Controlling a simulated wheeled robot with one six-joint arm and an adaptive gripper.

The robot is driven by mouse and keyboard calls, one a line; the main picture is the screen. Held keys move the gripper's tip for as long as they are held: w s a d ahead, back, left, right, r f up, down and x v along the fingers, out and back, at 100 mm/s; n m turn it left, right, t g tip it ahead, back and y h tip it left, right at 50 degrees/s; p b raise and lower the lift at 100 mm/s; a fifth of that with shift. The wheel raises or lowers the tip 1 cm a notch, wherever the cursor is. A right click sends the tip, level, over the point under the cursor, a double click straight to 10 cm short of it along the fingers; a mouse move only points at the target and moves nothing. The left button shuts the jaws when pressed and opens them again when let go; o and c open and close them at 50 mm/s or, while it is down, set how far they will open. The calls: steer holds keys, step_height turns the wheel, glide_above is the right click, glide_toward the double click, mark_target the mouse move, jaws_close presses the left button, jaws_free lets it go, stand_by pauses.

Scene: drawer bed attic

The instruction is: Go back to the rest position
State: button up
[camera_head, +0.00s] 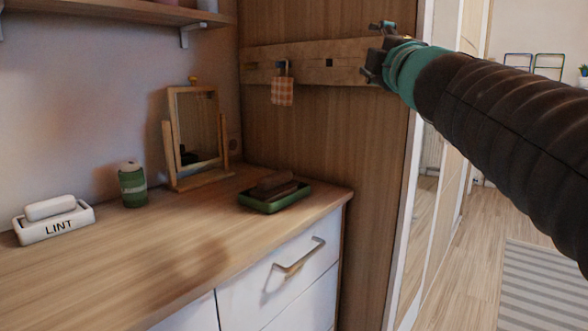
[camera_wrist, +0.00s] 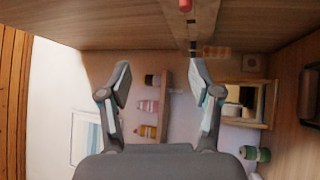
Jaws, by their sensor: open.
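My gripper (camera_head: 378,54) is up at the right end of the wooden rail, in front of the tall wood panel in the head view. In the wrist view my gripper (camera_wrist: 160,82) has its two fingers spread apart with nothing between them. My arm reaches in from the right edge of the head view. Whether the gripper touches the rail cannot be told.
The wooden rail (camera_head: 345,62) bears a checkered cloth item (camera_head: 282,91). On the dresser (camera_head: 130,260) stand a mirror (camera_head: 198,125), a green can (camera_head: 132,187), a green tray (camera_head: 286,203) with brown items, and a white LINT box (camera_head: 55,226). Open floor (camera_head: 450,260) lies right.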

steer(key=s+d+f+m+g+h, duration=0.2)
steer(key=s+f+m, duration=0.15)
steer(key=f, duration=0.45)
steer(key=s+d+f+m+g+h, duration=0.25)
steer(key=f+m, duration=0.25)
steer(key=f, duration=0.4)
steer(key=s+d+f+m+g+h, duration=0.25)
steer(key=f+m, duration=0.25)
steer(key=f, duration=0.3)
steer(key=s+a+f+m+g+y, duration=0.2)
steer(key=s+f+g, duration=0.2)
steer(key=s+f, duration=0.4)
steer(key=s+a+f+m+g+y, duration=0.2)
steer(key=s+f, duration=0.7)
steer(key=f, duration=0.5)
steer(key=shift+a+f+m+g, duration=0.3)
steer(key=shift+a+m+g, duration=0.25)
steer(key=shift+g, duration=0.55)
